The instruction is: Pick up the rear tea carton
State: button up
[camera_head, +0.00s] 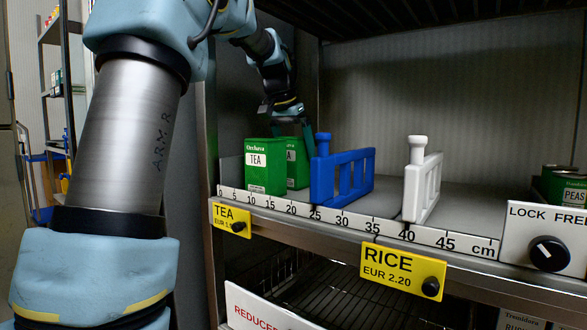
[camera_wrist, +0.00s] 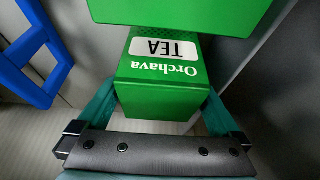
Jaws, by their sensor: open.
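The rear tea carton (camera_head: 298,163) is green with a TEA label. It stands upright on the shelf, partly hidden by the front tea carton (camera_head: 265,168). My gripper (camera_head: 293,133) is open and points down over the rear carton. In the wrist view the rear carton (camera_wrist: 160,98) lies between my two teal fingers (camera_wrist: 163,108), its Orchava TEA face upside down. The front carton (camera_wrist: 180,15) fills the top middle of that view and hides part of that face. I cannot tell whether either finger touches the rear carton.
A blue divider (camera_head: 342,176) stands just right of the cartons and shows at left in the wrist view (camera_wrist: 32,60). A white divider (camera_head: 422,182) is farther right. Pea cans (camera_head: 561,185) stand at far right. The shelf (camera_head: 388,190) between the dividers is bare.

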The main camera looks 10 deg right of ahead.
jog(key=c, duration=1.1)
jog(key=shift+r, duration=0.1)
